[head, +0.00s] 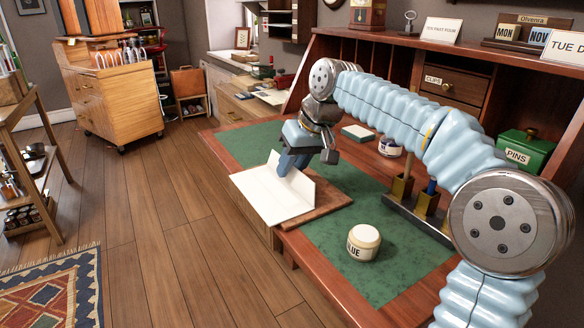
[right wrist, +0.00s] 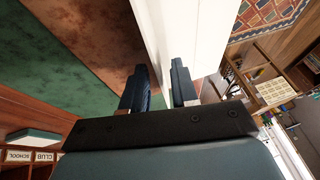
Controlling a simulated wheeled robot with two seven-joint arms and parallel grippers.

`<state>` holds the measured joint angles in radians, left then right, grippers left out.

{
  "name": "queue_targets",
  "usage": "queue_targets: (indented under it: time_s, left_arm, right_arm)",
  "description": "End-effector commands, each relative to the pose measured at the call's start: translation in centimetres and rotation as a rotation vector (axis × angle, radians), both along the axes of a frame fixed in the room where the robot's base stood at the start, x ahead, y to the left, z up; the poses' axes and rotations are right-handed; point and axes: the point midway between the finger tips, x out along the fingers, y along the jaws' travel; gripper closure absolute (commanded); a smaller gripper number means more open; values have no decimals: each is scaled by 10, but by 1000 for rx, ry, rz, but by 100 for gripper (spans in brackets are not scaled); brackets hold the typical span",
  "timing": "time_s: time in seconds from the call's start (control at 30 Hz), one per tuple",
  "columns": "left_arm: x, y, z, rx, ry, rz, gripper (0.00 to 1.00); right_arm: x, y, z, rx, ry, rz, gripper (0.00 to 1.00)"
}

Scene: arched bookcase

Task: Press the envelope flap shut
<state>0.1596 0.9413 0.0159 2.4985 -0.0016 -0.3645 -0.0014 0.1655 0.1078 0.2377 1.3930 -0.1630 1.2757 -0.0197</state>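The white envelope (head: 262,197) lies on a brown wooden board (head: 328,200) at the desk's near edge. Its flap (head: 305,187) appears to stand up at an angle from the body. My right gripper (head: 285,168) points down over the envelope, with its fingers at the flap. In the right wrist view, the fingers of my right gripper (right wrist: 159,78) are apart with a visible gap. The white paper (right wrist: 185,28) runs up to and behind the right-hand finger; I cannot tell whether they touch. My left gripper is out of view.
A glue jar (head: 363,242) stands on the green desk mat (head: 400,265), right of the board. A brass-and-dark stand (head: 418,215), a green pins box (head: 524,150) and another jar (head: 390,147) are farther right. Open floor lies left of the desk.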

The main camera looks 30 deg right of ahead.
Motion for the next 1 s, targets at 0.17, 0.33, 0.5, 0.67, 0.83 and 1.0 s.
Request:
queue_targets:
  time_s: [0.17,0.33,0.5,0.67,0.83,1.0]
  left_arm:
    - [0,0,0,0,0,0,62]
    - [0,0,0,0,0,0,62]
    - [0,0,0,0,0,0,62]
    - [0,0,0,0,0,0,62]
    - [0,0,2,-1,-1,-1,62]
    - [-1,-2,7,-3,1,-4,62]
  right_arm:
    - [1,0,-1,0,1,0,71]
    - [0,0,-1,0,1,0,84]
    - [0,0,-1,0,1,0,100]
    - [0,0,-1,0,1,0,100]
    - [0,2,0,-18,-1,1,100]
    - [0,5,2,-85,-6,4,100]
